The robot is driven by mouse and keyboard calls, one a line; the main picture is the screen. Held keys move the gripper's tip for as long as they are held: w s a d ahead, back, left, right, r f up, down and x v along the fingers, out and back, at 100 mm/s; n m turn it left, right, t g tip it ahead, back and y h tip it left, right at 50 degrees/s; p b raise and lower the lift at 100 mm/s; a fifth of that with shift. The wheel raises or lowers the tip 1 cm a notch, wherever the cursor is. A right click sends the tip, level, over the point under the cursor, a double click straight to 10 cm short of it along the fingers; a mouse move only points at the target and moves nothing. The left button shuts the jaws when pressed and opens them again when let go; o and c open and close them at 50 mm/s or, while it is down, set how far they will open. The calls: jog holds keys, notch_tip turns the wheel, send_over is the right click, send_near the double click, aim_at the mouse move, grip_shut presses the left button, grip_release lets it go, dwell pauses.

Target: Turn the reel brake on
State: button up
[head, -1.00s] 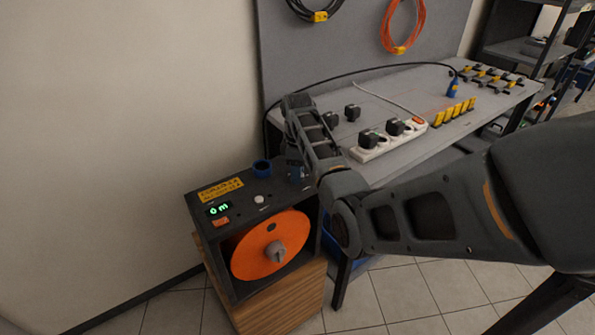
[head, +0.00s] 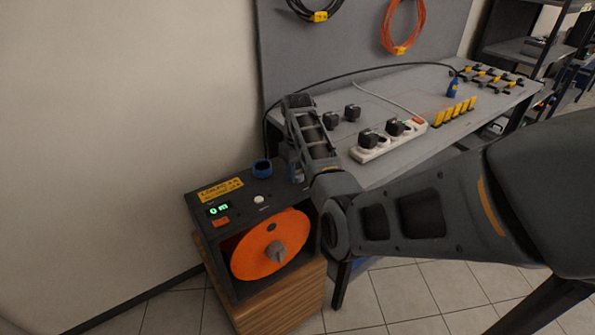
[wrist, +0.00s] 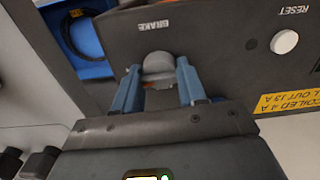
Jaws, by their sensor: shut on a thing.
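The reel unit is a dark box with an orange reel (head: 270,245) in its open front. Its top panel (head: 225,190) bears a lit "0 m" display. In the wrist view a grey brake knob (wrist: 158,68) sits on the panel under the label BRAKE (wrist: 152,25). My gripper (wrist: 158,82) has its two blue fingers on either side of the knob, shut on it. In the head view my arm hides the knob.
A white RESET button (wrist: 284,41) and a blue ring-shaped fitting (head: 262,168) are on the same panel. The workbench (head: 365,100) behind holds a power strip (head: 390,142) and black plugs. The unit stands on a wooden cabinet (head: 285,303).

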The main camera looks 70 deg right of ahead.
aim_at(298, 171)
jog(key=shift+m, duration=0.3)
jog(key=o, duration=1.1)
jog(key=shift+c, duration=0.2)
notch_tip(298, 171, up, 8)
jog(key=shift+f+b, duration=0.1)
jog(key=shift+b, duration=0.35)
